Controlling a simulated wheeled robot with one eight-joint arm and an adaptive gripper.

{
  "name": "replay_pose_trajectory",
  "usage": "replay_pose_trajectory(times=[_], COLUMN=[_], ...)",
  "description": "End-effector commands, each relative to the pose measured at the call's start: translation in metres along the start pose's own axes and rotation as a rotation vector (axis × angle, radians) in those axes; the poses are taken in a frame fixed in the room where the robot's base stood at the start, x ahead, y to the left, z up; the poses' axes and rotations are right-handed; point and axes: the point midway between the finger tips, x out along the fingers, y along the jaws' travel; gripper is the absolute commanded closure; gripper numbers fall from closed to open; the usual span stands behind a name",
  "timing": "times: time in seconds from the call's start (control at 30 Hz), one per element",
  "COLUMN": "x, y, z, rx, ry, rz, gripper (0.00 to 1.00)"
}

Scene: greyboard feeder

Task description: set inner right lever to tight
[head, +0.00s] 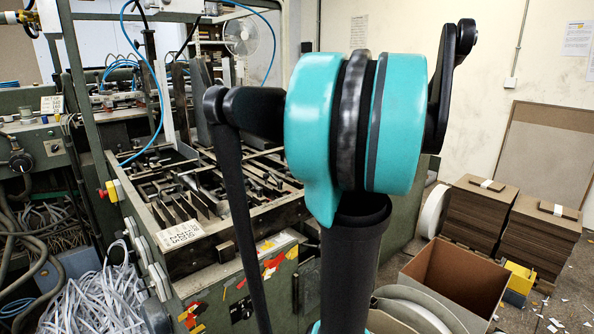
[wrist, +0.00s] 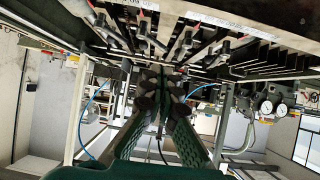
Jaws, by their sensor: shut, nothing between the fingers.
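In the wrist view my gripper (wrist: 160,92) reaches up from the bottom edge with two green fingers. Their dark tips are together, with nothing seen between them. Several dark, rod-like levers (wrist: 184,46) hang in a row on the machine just beyond and above the fingertips in the picture. I cannot tell which is the inner right lever, nor its setting. I cannot tell whether the fingertips touch any of them. In the head view my arm covers part of the feeder (head: 152,222), and my gripper is not seen.
An open cardboard box (head: 447,262) and stacks of brown board (head: 480,215) stand on the floor at right. Paper strips (head: 90,305) heap at lower left. A blue hose (head: 160,75) hangs by the frame. In the wrist view, round gauges (wrist: 274,107) show at right.

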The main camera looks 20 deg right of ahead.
Motion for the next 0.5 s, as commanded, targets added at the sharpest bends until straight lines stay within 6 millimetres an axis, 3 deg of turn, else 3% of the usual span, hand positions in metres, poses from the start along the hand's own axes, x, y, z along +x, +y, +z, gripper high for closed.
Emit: replay_pose_trajectory(times=[0.33, 0.5], x=[0.0, 0.012], y=[0.001, 0.001], z=[-0.001, -0.002], rx=[-0.003, -0.003], ry=[0.003, 0.003], rz=[0.001, 0.0], gripper=[1.0, 1.0])
